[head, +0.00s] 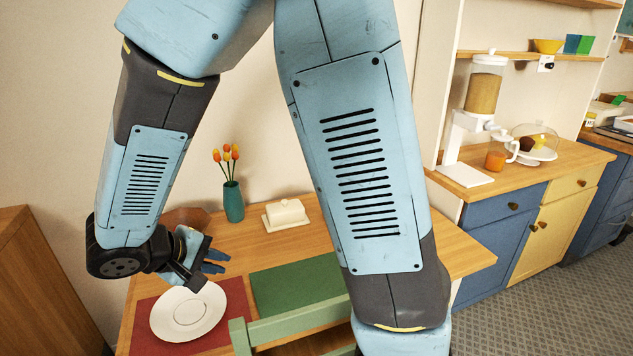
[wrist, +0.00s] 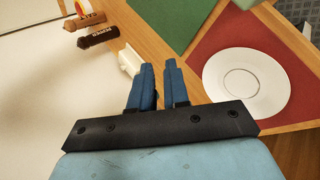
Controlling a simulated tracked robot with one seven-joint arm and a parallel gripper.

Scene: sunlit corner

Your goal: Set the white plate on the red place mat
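The white plate (head: 188,314) lies flat on the red place mat (head: 141,336) at the table's lower left in the head view. In the wrist view the plate (wrist: 276,88) is at the right, with the red mat (wrist: 226,40) around it. The whole plate appears to rest within the mat. My gripper (head: 214,261) is above and behind the plate, apart from it. Its two blue fingers (wrist: 160,66) show a gap in the wrist view, with nothing between them.
A green mat (head: 300,285) lies right of the red one. A white butter dish (head: 285,214) and teal vase (head: 233,202) stand at the back. A green chair (head: 298,322) is at the table's front. A counter (head: 560,165) stands right.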

